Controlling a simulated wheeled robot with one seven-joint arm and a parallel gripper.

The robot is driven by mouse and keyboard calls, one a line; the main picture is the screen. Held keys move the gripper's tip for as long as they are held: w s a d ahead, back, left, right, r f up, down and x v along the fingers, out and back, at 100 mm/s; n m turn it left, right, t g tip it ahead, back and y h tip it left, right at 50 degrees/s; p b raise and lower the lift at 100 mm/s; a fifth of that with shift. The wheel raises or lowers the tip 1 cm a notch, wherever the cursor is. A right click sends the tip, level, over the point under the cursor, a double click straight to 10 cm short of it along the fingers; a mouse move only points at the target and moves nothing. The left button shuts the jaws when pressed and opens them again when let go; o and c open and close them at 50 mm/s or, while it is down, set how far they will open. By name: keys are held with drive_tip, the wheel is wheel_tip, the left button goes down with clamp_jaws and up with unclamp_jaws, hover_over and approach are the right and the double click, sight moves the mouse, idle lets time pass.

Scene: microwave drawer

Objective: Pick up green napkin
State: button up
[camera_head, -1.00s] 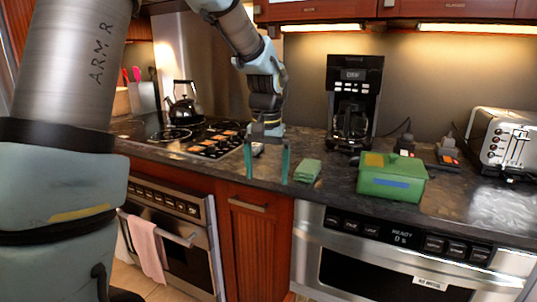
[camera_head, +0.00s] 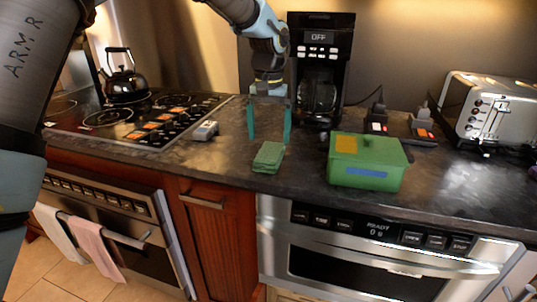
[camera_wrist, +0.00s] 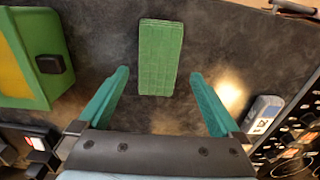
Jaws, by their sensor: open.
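The green napkin (camera_head: 268,157) lies folded on the dark countertop near its front edge. In the wrist view the napkin (camera_wrist: 160,57) is a flat rectangle at the top middle, ahead of the fingertips and centred between them. My gripper (camera_head: 269,138) points down just behind the napkin in the head view, with its two teal fingers spread apart. In the wrist view my gripper (camera_wrist: 160,78) is open and empty, and no finger touches the napkin.
A green box (camera_head: 367,163) stands right of the napkin. Behind are a black coffee maker (camera_head: 319,70) and, far right, a toaster (camera_head: 497,112). A small grey device (camera_head: 206,130) lies left, beside the cooktop (camera_head: 130,122). The counter immediately around the napkin is bare.

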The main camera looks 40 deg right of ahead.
sight(270, 151)
drive_tip(key=shift+d+f+p, duration=0.1)
drive_tip(key=shift+f+p, duration=0.75)
drive_tip(key=shift+f, duration=1.55)
drive_tip(key=c, duration=1.2)
